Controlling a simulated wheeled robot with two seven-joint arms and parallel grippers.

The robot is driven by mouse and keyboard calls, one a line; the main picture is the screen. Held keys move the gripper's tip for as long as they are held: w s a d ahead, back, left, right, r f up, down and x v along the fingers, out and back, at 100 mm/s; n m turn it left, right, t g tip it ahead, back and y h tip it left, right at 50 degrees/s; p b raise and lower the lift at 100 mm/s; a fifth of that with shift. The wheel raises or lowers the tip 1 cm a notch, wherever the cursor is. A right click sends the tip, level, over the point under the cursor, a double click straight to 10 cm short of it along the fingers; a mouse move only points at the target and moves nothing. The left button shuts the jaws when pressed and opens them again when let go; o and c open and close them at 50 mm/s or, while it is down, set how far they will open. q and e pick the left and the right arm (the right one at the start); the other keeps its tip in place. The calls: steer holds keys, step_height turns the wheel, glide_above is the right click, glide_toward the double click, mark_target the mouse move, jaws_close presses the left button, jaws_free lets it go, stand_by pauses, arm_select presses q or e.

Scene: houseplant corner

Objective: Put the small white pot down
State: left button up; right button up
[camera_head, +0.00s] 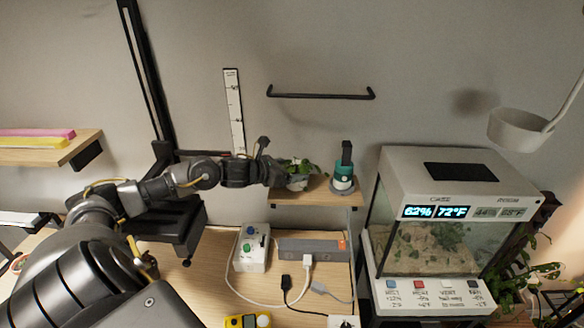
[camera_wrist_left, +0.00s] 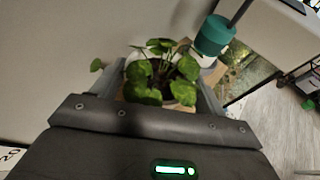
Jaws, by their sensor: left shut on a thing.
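The small white pot (camera_head: 298,184) holds a green leafy plant and is at the small wooden wall shelf in the head view. In the left wrist view the plant's leaves (camera_wrist_left: 160,75) hide most of the pot, and a bit of pale rim (camera_wrist_left: 138,68) shows. My left gripper (camera_head: 280,175) is shut on the pot, with one finger on each side of it. The pot is over or on the shelf (camera_head: 315,195); I cannot tell whether its base touches the wood. My right gripper is not in view.
A teal and grey device (camera_head: 344,172) stands on the shelf just right of the pot, and also shows in the left wrist view (camera_wrist_left: 214,36). A glass terrarium (camera_head: 440,225) is further right. A black wall rail (camera_head: 320,94) is above. A power strip (camera_head: 312,245) and cables lie below.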

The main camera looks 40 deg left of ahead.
arm_select(q)
steer(key=shift+f, duration=0.1)
steer(key=o, duration=1.2)
